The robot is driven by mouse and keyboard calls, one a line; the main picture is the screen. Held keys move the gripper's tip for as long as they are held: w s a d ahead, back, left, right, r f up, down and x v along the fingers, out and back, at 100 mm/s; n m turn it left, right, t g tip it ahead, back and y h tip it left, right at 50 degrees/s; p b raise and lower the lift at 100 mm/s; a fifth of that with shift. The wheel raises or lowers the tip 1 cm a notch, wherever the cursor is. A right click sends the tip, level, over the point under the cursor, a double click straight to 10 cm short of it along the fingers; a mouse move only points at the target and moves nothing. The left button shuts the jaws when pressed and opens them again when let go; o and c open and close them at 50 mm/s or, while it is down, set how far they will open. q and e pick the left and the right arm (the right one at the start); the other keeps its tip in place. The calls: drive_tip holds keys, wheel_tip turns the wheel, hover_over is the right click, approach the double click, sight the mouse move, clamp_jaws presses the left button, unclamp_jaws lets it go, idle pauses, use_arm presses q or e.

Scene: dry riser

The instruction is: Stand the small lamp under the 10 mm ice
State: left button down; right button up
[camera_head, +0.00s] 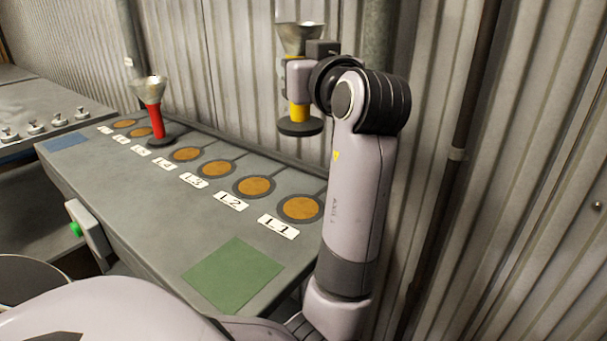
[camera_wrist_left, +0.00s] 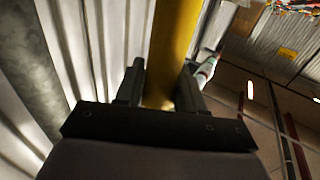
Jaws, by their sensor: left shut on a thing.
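My left gripper (camera_head: 297,86) is shut on the yellow stem of a lamp-like stand (camera_head: 299,112). This stand has a dark round base and a silver funnel-shaped top, and is held upright above the far side of the grey counter, near the corrugated wall. The yellow stem also shows between the fingers in the left wrist view (camera_wrist_left: 172,50). A similar red stand (camera_head: 155,116) stands upright farther left, in the row of orange discs. I see no ice, and cannot tell which stand the task calls the small lamp. My right gripper is not in view.
The grey counter (camera_head: 150,195) has several orange discs, including one by label L1 (camera_head: 300,208) and one by L2 (camera_head: 254,186), both bare. A green patch (camera_head: 234,275) and a blue patch (camera_head: 66,142) are empty. A pipe (camera_head: 376,35) runs up the wall behind my arm.

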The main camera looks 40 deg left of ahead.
sight(300, 134)
use_arm(q)
wheel_tip(300, 134, down, 11)
drive_tip(key=shift+r+b, duration=0.1)
drive_tip(key=shift+b, duration=0.85)
drive_tip(key=shift+f+b, duration=0.45)
drive_tip(key=shift+f, duration=2.05)
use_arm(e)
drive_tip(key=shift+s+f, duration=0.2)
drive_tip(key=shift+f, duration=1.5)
use_arm(q)
drive_tip(key=shift+f, duration=0.2)
drive_tip(key=c, duration=0.7)
unclamp_jaws()
drive_tip(key=shift+f, duration=0.1)
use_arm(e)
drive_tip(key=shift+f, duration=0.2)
